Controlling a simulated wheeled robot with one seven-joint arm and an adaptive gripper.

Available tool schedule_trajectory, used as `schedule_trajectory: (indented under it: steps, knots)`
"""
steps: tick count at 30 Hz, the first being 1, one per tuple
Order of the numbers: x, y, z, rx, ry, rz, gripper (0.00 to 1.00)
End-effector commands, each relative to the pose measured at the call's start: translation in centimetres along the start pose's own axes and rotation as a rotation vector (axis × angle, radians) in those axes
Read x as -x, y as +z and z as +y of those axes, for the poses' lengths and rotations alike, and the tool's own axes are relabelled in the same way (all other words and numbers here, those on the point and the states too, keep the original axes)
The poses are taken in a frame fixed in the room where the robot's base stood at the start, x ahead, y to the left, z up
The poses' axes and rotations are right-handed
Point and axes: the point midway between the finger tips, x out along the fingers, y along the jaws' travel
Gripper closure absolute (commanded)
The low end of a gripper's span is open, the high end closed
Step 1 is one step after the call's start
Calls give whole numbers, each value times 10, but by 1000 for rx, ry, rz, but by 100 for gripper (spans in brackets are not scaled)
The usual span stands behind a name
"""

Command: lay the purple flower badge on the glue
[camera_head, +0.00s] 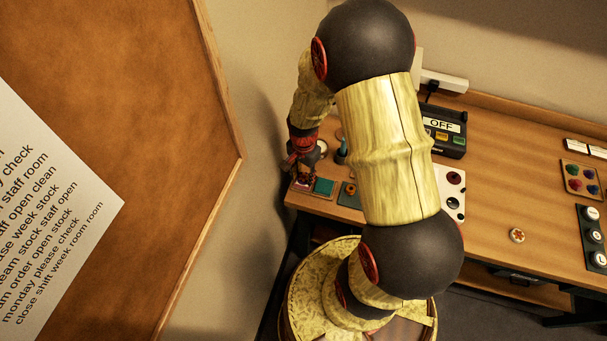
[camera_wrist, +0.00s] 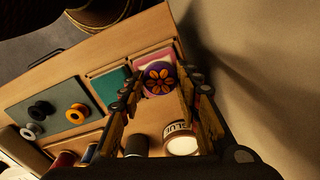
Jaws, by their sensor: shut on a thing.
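The purple flower badge (camera_wrist: 158,76), a round purple disc with an orange flower, sits between the fingertips of my gripper (camera_wrist: 160,84) in the wrist view. My gripper is shut on it. Behind the badge is a pink square (camera_wrist: 146,62) with a pale border; I cannot tell whether the badge touches it. A jar with a pale top and a label that seems to read GLUE (camera_wrist: 181,140) stands close to the fingers. No glue patch is clearly seen; the badge may hide it. In the head view my gripper (camera_head: 303,160) is low over the table's left end.
A teal square (camera_wrist: 108,86) lies beside the pink one. A grey-green mat (camera_wrist: 48,102) holds several spools. More spools stand near the jar. The wall (camera_wrist: 270,70) is close beside the table's end. A box reading OFF (camera_head: 445,130) stands at the back in the head view.

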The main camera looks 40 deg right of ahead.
Motion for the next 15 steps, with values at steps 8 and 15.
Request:
schedule_trajectory:
  steps: [8, 15]
  knots:
    - [-1, 0, 0, 0, 0, 0, 53]
    - [-1, 0, 0, 0, 0, 0, 49]
